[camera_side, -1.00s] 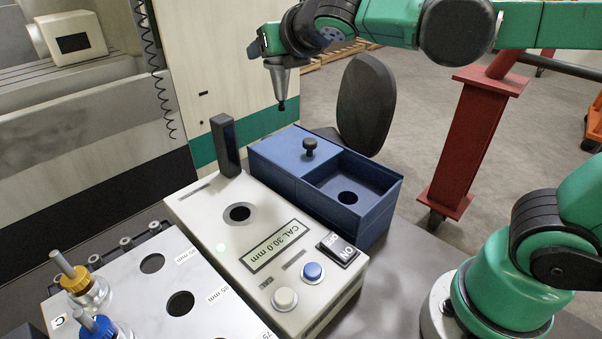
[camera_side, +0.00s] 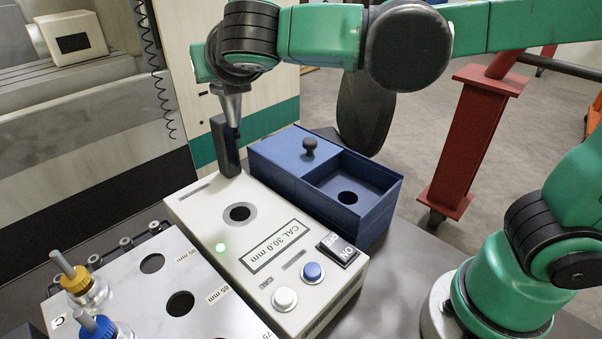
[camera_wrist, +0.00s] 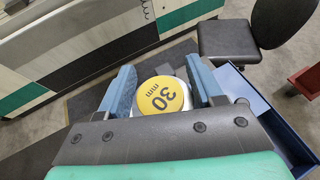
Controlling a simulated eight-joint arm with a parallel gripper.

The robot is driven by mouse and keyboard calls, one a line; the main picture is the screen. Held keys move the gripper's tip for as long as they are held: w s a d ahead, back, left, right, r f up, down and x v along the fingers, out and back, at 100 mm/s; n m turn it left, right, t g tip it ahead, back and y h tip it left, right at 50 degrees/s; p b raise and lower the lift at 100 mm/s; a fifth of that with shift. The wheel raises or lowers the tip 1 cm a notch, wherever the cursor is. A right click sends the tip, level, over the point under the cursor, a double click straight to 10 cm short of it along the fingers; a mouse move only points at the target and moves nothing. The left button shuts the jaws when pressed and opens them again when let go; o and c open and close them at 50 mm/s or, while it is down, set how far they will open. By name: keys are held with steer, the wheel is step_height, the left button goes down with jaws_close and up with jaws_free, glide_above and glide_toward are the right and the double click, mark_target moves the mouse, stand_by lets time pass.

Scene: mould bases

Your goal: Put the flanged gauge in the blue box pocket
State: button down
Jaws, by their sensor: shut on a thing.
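In the wrist view the flanged gauge (camera_wrist: 160,97) shows as a round yellow top marked "30 mm" with a pale rim below, between my gripper's two blue-grey fingers (camera_wrist: 161,74); they are shut on it. The gauge cannot be made out clearly there. The blue box (camera_side: 376,221) stands right of the unit; its open pocket (camera_side: 365,182) has a dark round hole in the floor. The box also shows in the wrist view (camera_wrist: 262,100).
The pale calibration unit (camera_side: 207,205) has a ringed hole, a lit green lamp, buttons and a switch. A black knob (camera_side: 310,147) rises from the box's covered half. A gauge plate (camera_side: 130,275) lies front left.

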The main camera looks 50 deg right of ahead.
steer(key=shift+s+a, duration=0.25)
steer(key=shift+a, duration=0.65)
step_height(320, 180, down, 20)
steer(key=shift+r, duration=0.2)
steer(key=shift+c, duration=0.7)
jaws_free()
steer(key=shift+f, duration=0.2)
steer(key=shift+o, duration=0.5)
steer(key=v, duration=0.5)
steer(key=shift+s+a+r, duration=0.1)
steer(key=shift+s+a, duration=0.05)
steer(key=shift+s, duration=0.15)
